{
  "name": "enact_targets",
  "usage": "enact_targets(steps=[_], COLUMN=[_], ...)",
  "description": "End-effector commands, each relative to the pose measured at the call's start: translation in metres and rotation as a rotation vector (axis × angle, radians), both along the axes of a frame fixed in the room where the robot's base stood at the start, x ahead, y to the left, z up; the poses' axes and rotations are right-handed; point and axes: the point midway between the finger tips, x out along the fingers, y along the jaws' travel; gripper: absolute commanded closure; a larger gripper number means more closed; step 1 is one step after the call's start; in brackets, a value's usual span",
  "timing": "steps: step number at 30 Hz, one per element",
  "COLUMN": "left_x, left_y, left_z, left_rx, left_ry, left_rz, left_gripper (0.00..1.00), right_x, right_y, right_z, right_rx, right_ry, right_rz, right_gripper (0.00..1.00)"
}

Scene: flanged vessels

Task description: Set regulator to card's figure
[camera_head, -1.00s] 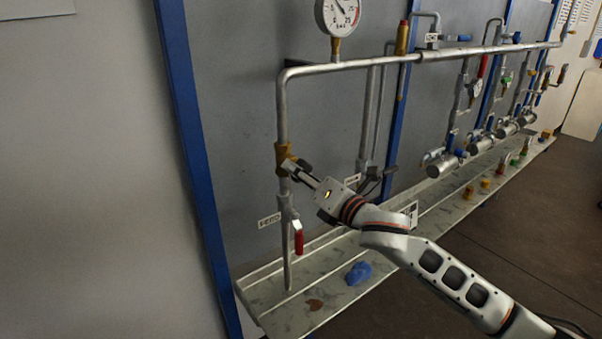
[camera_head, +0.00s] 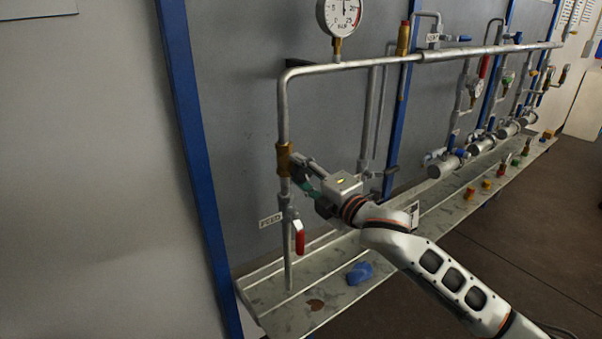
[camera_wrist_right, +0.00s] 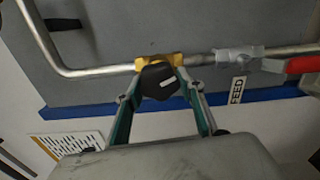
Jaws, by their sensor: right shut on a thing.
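The regulator is a brass body (camera_head: 284,159) on the vertical feed pipe, left of centre in the head view. It also shows in the right wrist view (camera_wrist_right: 173,60) with a dark knob (camera_wrist_right: 158,80) carrying a pale mark. My right gripper (camera_head: 299,166) is shut on this knob, its two fingers on either side in the wrist view (camera_wrist_right: 159,88). A round pressure gauge (camera_head: 343,14) stands on the pipe above; its needle points roughly upward. A small white card (camera_head: 412,212) shows behind my arm, its figure unreadable. My left gripper is not in view.
A red-handled valve (camera_head: 299,240) hangs below the regulator beside the FEED label (camera_head: 270,220). A blue cloth-like lump (camera_head: 359,273) lies on the long metal tray (camera_head: 330,292). Several vessels and valves line the wall at right.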

Motion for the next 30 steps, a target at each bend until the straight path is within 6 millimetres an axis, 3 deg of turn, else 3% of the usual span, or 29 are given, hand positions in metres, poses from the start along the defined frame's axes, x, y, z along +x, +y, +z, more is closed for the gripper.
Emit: enact_targets(steps=[17,18,19,30], left_x=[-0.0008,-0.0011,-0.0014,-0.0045], left_y=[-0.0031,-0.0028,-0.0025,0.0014], left_z=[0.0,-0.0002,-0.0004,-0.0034], left_rx=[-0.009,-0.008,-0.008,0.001], left_ry=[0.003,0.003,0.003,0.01], left_rz=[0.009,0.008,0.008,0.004], left_gripper=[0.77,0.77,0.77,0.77], right_x=[0.0007,0.0006,0.0006,-0.0005], right_y=[-0.0008,-0.0008,-0.0007,-0.0012], right_z=[0.0028,0.0028,0.0028,0.0008], right_rx=[0.027,0.027,0.027,0.025], right_ry=[0.014,0.014,0.014,0.017], right_rz=[-0.002,-0.002,-0.002,-0.001], right_gripper=[0.83,0.54,0.46,0.45])
